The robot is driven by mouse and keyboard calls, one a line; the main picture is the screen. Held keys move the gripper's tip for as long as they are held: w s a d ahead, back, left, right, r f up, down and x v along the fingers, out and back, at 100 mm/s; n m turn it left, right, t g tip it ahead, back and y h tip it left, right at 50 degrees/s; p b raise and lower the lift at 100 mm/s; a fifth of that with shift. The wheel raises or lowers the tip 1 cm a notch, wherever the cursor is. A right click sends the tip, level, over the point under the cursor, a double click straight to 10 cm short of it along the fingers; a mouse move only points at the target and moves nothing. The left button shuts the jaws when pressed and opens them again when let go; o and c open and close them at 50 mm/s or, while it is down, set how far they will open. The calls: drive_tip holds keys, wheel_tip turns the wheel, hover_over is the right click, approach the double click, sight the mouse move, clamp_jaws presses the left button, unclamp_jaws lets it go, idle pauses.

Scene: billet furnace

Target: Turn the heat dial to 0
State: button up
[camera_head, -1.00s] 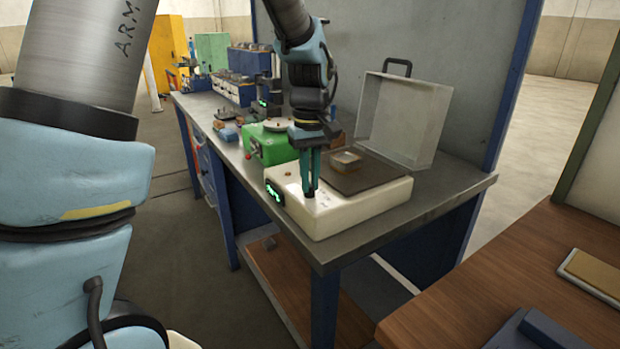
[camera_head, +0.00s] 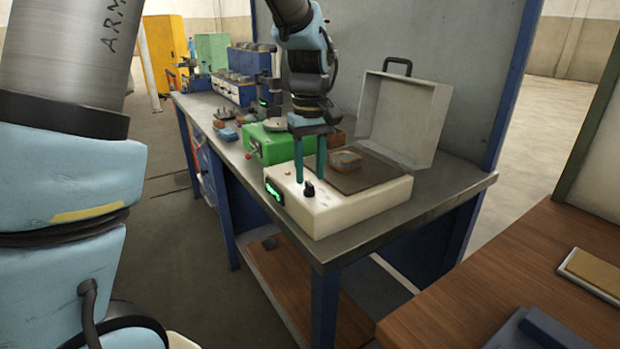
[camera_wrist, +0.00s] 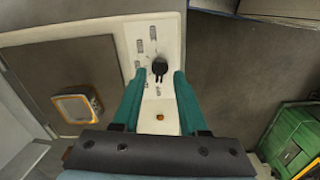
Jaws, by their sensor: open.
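The white furnace unit (camera_head: 345,215) stands on the grey workbench with its box-like lid tilted open. Its black heat dial (camera_head: 309,189) sits on the front top panel, beside a green-lit display (camera_head: 274,192). In the wrist view the dial (camera_wrist: 160,68) lies just beyond and between the two teal fingertips. My gripper (camera_head: 310,180) is open and points down over the panel, its fingers spread apart, apparently clear of the dial. A small orange-lit button (camera_wrist: 160,117) shows between the fingers. The dial's setting is too small to read.
A square billet-like block (camera_head: 345,160) lies on the dark plate (camera_head: 365,178) of the unit. A green machine (camera_head: 270,145) stands close behind it on the bench. The wooden table (camera_head: 510,290) is at the right. Bare bench top (camera_head: 440,190) shows to the unit's right.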

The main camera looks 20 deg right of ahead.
sight(310, 184)
wheel_tip(310, 184, up, 9)
drive_tip(key=b, duration=0.1)
drive_tip(key=shift+f, duration=0.15)
idle(0.3)
drive_tip(key=w+a+f, duration=0.1)
drive_tip(key=a+f, duration=0.2)
drive_tip(key=a, duration=0.4)
drive_tip(key=w+a+f, duration=0.2)
drive_tip(key=a+f, duration=0.2)
drive_tip(key=a, duration=0.4)
drive_tip(key=s+a+f, duration=0.3)
drive_tip(key=a, duration=0.4)
drive_tip(key=s+a+f+m+t, duration=0.1)
drive_tip(key=s+a+f, duration=0.2)
drive_tip(key=a, duration=0.4)
drive_tip(key=shift+s+a+f+m+t, duration=0.2)
drive_tip(key=shift+s+f+m+t, duration=0.15)
drive_tip(key=shift+f, duration=0.2)
